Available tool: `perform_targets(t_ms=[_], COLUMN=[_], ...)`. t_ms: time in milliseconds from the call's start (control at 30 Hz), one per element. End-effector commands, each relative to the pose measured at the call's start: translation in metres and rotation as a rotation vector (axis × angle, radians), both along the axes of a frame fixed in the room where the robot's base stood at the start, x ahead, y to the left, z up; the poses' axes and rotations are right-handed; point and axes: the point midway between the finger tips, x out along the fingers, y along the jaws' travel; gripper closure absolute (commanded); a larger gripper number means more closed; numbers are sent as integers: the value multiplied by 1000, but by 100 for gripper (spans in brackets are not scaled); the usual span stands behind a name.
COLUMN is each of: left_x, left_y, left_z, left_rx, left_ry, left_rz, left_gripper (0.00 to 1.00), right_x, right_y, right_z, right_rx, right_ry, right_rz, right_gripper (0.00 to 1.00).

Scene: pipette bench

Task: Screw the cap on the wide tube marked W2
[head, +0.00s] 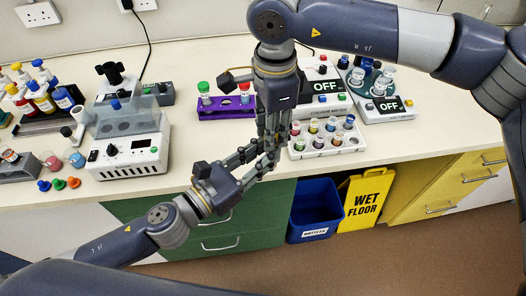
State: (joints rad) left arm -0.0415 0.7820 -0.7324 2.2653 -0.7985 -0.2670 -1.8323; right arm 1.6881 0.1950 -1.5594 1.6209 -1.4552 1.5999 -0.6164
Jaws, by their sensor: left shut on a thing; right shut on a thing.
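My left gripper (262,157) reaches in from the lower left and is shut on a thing. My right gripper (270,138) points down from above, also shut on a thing. Their fingertips meet or overlap in front of the bench edge and hide what they hold. I cannot make out the wide tube W2, its mark or its cap. A purple rack (213,112) stands behind the grippers on the left, holding a green-capped tube (204,92) and a red-capped tube (245,92). I cannot read marks on these tubes.
A white rack (325,152) of several small vials stands close right of the grippers. Devices showing OFF (326,99) are behind it. A white device with a clear lid (130,150) is at left. A blue bin (316,208) and a wet-floor sign (366,200) stand below.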

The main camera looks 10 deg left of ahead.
Motion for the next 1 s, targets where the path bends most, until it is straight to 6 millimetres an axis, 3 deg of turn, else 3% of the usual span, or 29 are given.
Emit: perform_targets(t_ms=[1000], left_x=[-1], left_y=[-1], left_z=[0], left_rx=[-1], left_ry=[0], left_rz=[-3], left_gripper=[100], right_x=[1], right_y=[0], right_z=[0], right_rx=[4], right_ry=[-3], right_rz=[-1757], right_gripper=[100])
